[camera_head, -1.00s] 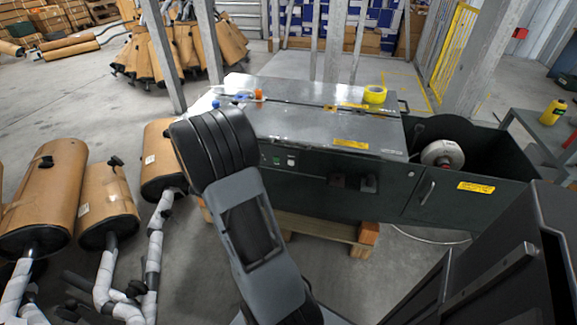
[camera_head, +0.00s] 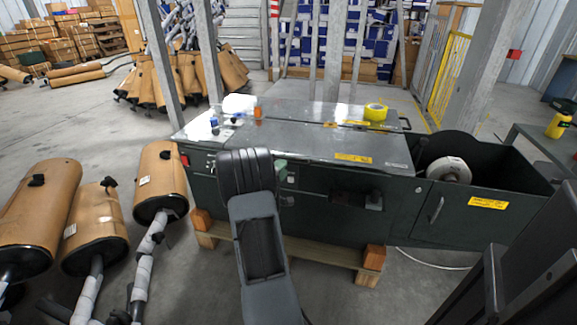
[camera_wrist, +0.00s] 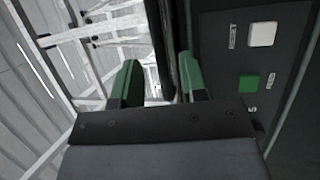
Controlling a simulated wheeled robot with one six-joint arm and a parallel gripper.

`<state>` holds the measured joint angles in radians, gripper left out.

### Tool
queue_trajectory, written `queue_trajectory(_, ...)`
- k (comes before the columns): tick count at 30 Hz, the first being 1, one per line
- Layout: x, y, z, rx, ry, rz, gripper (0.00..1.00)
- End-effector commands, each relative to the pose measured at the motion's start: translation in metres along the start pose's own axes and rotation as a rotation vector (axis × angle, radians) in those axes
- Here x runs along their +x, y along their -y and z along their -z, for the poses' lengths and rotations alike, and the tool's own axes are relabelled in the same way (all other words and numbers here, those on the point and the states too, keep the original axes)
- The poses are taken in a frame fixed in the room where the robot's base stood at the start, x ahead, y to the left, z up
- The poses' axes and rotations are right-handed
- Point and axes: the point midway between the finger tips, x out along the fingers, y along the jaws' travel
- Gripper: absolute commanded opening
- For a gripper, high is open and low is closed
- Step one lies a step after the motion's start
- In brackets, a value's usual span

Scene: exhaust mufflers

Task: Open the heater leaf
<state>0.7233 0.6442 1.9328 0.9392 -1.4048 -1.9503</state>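A dark green machine (camera_head: 323,206) with a metal top (camera_head: 290,137) stands ahead on a wooden pallet. I cannot tell for sure which panel is the heater leaf. In the wrist view my gripper (camera_wrist: 160,85) shows two green fingers standing apart. A dark upright bar (camera_wrist: 168,45) lies between or just beyond them; I cannot tell whether they touch it. A panel (camera_wrist: 240,60) with a white button (camera_wrist: 262,33) and a green button (camera_wrist: 249,83) is right of the fingers.
Wrapped mufflers (camera_head: 160,178) stand on the floor at left. A dark open bin (camera_head: 480,185) with a handle (camera_head: 437,209) adjoins the machine's right. A pallet (camera_head: 345,262) juts out below the front. Grey posts rise behind.

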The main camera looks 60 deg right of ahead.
Motion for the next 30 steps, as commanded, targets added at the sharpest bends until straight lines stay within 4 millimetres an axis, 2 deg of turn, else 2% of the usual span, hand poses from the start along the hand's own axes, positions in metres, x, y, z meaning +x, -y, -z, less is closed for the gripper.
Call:
queue_trajectory(3, 0.018, 0.002, -0.001, 0.000, 0.002, -0.001, 0.39)
queue_trajectory(9, 0.036, 0.001, -0.001, -0.001, 0.001, 0.001, 0.39)
queue_trajectory(22, 0.043, 0.000, 0.000, 0.000, -0.001, 0.001, 0.39)
queue_trajectory(30, 0.042, 0.000, 0.000, 0.000, -0.001, 0.001, 0.14)
